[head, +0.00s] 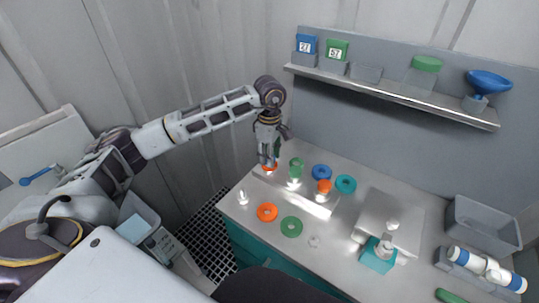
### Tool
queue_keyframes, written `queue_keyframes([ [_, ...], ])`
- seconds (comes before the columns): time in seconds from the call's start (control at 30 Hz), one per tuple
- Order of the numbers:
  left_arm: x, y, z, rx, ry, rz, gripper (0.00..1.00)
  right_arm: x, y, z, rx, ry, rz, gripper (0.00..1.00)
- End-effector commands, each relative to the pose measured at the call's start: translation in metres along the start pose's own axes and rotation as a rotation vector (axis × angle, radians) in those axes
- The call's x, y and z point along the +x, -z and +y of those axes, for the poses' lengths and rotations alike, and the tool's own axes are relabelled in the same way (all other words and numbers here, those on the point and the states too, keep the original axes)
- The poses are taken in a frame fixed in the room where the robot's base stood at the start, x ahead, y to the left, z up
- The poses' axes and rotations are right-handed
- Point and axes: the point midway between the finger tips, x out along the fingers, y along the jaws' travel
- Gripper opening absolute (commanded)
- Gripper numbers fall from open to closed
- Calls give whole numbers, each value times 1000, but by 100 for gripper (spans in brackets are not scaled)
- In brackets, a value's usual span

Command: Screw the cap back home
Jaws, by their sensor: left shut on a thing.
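My left gripper (268,158) reaches down over the left end of a metal rack (315,206) on the bench. It is shut on a small piece mostly hidden by its fingers. An orange-red rim (269,168) shows at the fingertips; I cannot tell whether it is the cap or the vessel below, or how far the cap is seated. A green vessel (296,168) stands next to it on the rack, and an orange-topped one (323,187) stands at the right end. My right gripper is not in view.
Loose rings lie on the bench: orange (267,213), green (291,227), blue (321,171) and teal (346,184). A teal block (378,258) and a grey bin (485,229) are at the right. A shelf (400,93) with numbered boxes hangs behind.

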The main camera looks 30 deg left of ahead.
Motion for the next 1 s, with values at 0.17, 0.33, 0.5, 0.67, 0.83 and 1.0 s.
queue_keyframes([
  [0.17,0,0,0,6,-1,0,2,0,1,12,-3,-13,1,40],
  [0.33,0,0,0,57,-1,0,2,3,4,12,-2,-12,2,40],
  [0.5,1,0,0,140,-2,0,2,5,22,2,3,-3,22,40],
  [0.67,1,0,0,218,-2,0,2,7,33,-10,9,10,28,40],
  [0.83,1,0,1,306,-2,1,2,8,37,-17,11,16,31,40],
  [1.0,1,0,0,394,-1,0,2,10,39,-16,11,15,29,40],
])
